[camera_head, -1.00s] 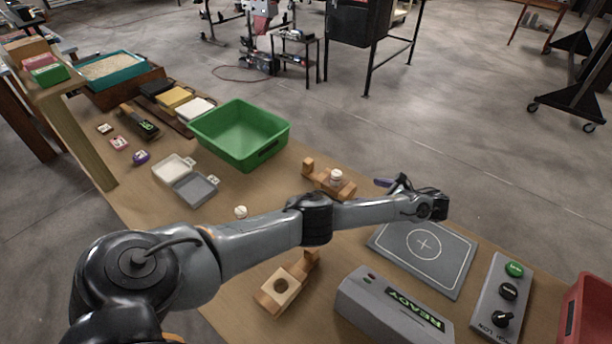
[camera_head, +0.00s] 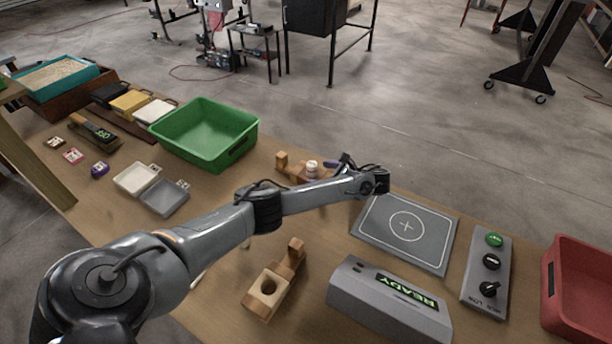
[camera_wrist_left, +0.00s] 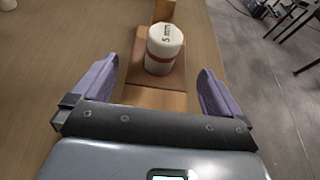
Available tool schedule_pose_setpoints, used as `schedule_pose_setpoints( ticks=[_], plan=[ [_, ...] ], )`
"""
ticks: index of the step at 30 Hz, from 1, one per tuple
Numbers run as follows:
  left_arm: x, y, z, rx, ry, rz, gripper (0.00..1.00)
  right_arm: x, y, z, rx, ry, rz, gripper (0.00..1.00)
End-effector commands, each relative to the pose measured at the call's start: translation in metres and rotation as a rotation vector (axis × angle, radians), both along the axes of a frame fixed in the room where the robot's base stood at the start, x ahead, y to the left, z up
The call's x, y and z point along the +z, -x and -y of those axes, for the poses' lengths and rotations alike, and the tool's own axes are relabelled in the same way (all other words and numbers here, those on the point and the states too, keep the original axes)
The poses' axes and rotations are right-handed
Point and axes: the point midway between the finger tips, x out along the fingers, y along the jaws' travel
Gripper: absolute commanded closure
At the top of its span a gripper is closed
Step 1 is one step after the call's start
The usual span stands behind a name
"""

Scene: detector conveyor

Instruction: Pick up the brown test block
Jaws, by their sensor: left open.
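A wooden holder (camera_head: 291,172) with an upright post stands on the table beyond my left forearm. A white cylinder (camera_head: 312,166) with a red band stands on it. In the left wrist view the cylinder (camera_wrist_left: 164,48) stands upright on a brown, block-like piece (camera_wrist_left: 146,76) of the holder. I cannot tell whether this piece is the brown test block. My left gripper (camera_head: 337,165) is open, close to the holder from the right. In the left wrist view its purple fingers (camera_wrist_left: 157,85) are spread wide with the cylinder ahead between them, untouched. My right gripper is out of view.
A grey pad (camera_head: 375,239), the READY box (camera_head: 350,296) and a button panel (camera_head: 476,282) lie to the right. A green bin (camera_head: 178,150) and a red bin (camera_head: 553,305) flank the area.

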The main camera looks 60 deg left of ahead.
Motion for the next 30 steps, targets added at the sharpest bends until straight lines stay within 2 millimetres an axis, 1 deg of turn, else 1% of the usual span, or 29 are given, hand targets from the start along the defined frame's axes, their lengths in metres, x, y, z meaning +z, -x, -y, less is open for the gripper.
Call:
schedule_pose_setpoints(
  ticks=[1,7,10,15,16,26,27,30],
  plan=[
    [-0.004,0.004,-0.007,0.001,-0.002,-0.003,0.00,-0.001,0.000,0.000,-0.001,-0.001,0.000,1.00],
    [-0.013,0.015,-0.026,0.001,0.000,-0.002,0.00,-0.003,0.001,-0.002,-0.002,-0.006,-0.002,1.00],
    [-0.014,0.017,-0.029,0.000,0.000,0.000,0.00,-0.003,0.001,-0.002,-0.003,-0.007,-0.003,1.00],
    [-0.014,0.016,-0.029,0.000,0.000,0.000,0.00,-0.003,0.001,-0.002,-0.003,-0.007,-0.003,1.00],
    [-0.014,0.017,-0.029,0.000,0.000,0.000,0.02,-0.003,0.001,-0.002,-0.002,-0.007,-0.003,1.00],
    [-0.014,0.017,-0.029,0.000,0.000,0.000,0.52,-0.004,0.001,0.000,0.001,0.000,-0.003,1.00],
    [-0.014,0.016,-0.029,0.001,0.000,0.000,0.56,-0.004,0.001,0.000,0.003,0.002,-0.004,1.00],
    [-0.014,0.016,-0.029,0.001,0.000,0.000,0.56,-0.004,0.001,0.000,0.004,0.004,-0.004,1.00]
  ],
)
